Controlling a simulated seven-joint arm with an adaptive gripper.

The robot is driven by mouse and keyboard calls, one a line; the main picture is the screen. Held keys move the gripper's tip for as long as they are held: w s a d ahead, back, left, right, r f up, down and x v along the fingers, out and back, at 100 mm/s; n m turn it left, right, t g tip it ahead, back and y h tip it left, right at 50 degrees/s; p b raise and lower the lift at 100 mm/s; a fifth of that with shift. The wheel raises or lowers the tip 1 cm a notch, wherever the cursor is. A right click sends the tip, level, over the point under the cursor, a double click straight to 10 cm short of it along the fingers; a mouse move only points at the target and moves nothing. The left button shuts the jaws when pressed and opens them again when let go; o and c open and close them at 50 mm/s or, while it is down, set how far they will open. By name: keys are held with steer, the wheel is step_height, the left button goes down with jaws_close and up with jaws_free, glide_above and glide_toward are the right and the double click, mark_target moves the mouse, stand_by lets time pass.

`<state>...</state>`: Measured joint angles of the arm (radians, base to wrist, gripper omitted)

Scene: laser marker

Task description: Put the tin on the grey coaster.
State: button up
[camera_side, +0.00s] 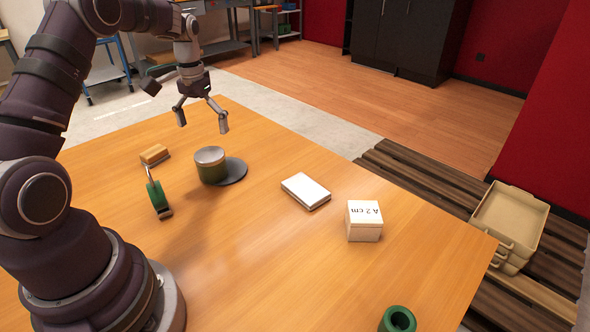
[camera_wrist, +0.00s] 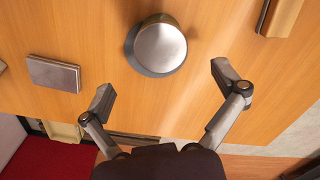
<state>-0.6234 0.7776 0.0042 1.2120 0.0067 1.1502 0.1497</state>
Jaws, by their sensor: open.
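The tin (camera_side: 211,170) is green with a silver-grey lid and stands upright. The dark grey coaster (camera_side: 236,173) is a flat disc showing to the tin's right in the side view. The tin hides part of it, and I cannot tell whether the tin rests fully on it. In the wrist view the tin's round lid (camera_wrist: 161,47) is top centre, with a dark crescent of the coaster (camera_wrist: 131,58) at its lower left. My gripper (camera_side: 203,124) is open and empty, above and apart from the tin. Its spread fingers (camera_wrist: 164,85) show below the lid in the wrist view.
A flat white-topped box (camera_side: 305,190), a white cube-like box (camera_side: 363,222) and a green ring (camera_side: 398,319) lie rightward. Beige trays (camera_side: 509,218) stand beyond the table.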

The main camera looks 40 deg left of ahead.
mark_target(214, 157)
steer(key=s+d+r+m+t, duration=0.1)
steer(key=d+r+m+t, duration=0.1)
steer(key=d+r, duration=0.75)
steer(key=s+d+m+t, duration=0.3)
steer(key=s+d, duration=0.6)
steer(key=d, duration=0.1)
steer(key=shift+s+r+t, duration=0.25)
steer(key=shift+r+t, duration=0.05)
steer(key=shift+o, duration=0.4)
